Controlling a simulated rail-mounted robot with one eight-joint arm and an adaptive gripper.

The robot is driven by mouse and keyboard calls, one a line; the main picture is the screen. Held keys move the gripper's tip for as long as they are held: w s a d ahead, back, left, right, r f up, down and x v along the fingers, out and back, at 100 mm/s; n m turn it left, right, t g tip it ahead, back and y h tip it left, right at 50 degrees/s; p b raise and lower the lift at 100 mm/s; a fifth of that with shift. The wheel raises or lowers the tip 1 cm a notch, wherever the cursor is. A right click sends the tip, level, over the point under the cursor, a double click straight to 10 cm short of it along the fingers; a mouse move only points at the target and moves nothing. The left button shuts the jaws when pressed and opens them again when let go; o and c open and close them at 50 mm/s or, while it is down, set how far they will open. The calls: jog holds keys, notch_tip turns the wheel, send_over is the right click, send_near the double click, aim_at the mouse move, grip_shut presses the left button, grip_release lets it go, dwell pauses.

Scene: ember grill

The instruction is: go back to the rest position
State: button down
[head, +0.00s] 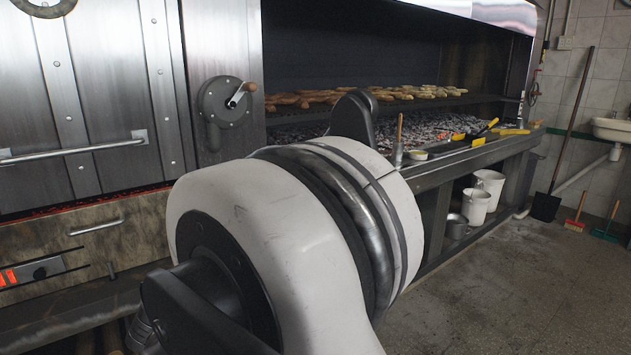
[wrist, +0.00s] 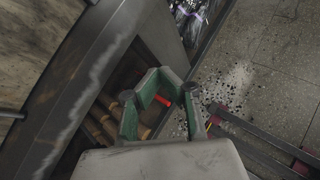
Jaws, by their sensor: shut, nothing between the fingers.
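My gripper (wrist: 160,73) shows in the wrist view, with greenish fingers that bend in towards each other at the tips. It is shut and empty, and points down over the floor beside the grill's lower edge. In the head view my large white arm link fills the middle and hides part of the grill front; my gripper cannot be seen there.
The grill (head: 380,105) holds food on a rack above embers. Its front ledge (head: 460,153) carries a brush, a small bowl and yellow-handled tools. White buckets (head: 476,207) stand on the shelf below. Logs (wrist: 103,122) lie below in the wrist view.

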jog(key=s+d+r+m+g, duration=0.15)
jog(key=d+r+m, duration=0.35)
jog(key=d, duration=0.5)
jog(key=s+d+r+m+g, duration=0.1)
jog(key=s+d+r+m, duration=0.3)
jog(key=d, duration=0.6)
jog(key=s+d+r+m+g, duration=0.1)
jog(key=d+r+m, duration=0.45)
jog(key=d, duration=0.55)
jog(key=s+d+f+m+y, duration=0.1)
jog(key=s+d+m, duration=0.75)
jog(key=s, duration=0.25)
jog(key=s+d+f+m, duration=0.1)
jog(key=s+d+m, duration=0.6)
jog(key=s+m, duration=0.25)
notch_tip(320, 180, up, 16)
jog(key=p, duration=1.5)
jog(key=shift+s+f+n+g, duration=0.15)
jog(key=shift+n+g, duration=0.2)
jog(key=shift+d, duration=0.1)
